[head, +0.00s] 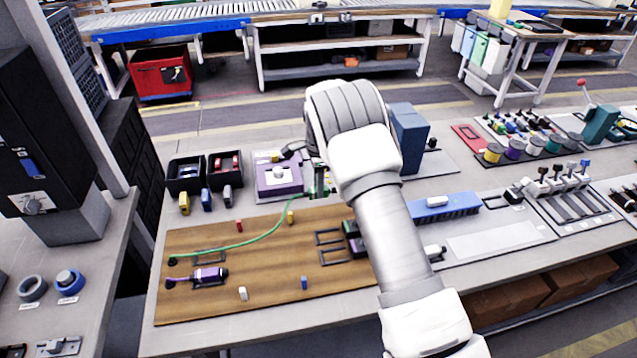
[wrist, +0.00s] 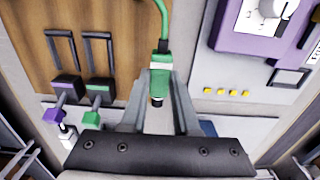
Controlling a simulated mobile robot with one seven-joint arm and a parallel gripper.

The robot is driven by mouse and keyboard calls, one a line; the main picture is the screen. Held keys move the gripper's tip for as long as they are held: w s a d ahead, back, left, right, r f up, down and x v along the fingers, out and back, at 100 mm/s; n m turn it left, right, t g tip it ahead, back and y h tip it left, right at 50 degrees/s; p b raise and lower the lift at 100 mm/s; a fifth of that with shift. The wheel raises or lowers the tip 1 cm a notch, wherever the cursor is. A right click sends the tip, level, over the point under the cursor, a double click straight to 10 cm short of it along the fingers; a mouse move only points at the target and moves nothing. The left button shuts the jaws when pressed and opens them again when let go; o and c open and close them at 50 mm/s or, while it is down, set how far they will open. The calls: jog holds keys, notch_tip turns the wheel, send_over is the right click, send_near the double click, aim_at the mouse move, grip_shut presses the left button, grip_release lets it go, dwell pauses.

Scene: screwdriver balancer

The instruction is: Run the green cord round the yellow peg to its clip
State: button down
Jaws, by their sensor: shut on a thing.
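The green cord (head: 240,244) runs from its anchor at the left of the wooden board (head: 195,308) and rises to my gripper (head: 318,190). It curves past the left and far side of the yellow peg (head: 290,217); I cannot tell whether they touch. My gripper (wrist: 158,100) is shut on the green plug (wrist: 163,60) at the cord's end, held beyond the board's far edge. The green clip (wrist: 98,92) is at the board's right side beside the purple clip (wrist: 62,90). In the head view, my arm partly hides the clips.
Red (head: 239,226), white (head: 243,293) and blue (head: 304,283) pegs stand on the board. A purple plug (head: 208,275) lies at its left. Behind the board are a purple box (head: 279,180) and black bins (head: 186,172).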

jog(key=s+d+b, duration=0.1)
jog(key=s+b, duration=0.1)
jog(key=s, duration=0.1)
jog(key=s+b, duration=0.2)
jog(key=s, duration=0.1)
jog(key=s+d+b, duration=0.1)
jog(key=s+b, duration=0.1)
jog(key=s, duration=0.1)
jog(key=shift+d+f, duration=0.1)
jog(key=shift+d, duration=0.2)
jog(key=shift+s+d, duration=0.15)
jog(key=shift+s, duration=0.4)
dwell(0.3)
jog(key=shift+f+b, duration=1)
jog(key=shift+f, duration=0.85)
jog(key=shift+f+b, duration=0.3)
jog(key=shift+f, duration=0.3)
jog(key=c, duration=0.6)
grip_release()
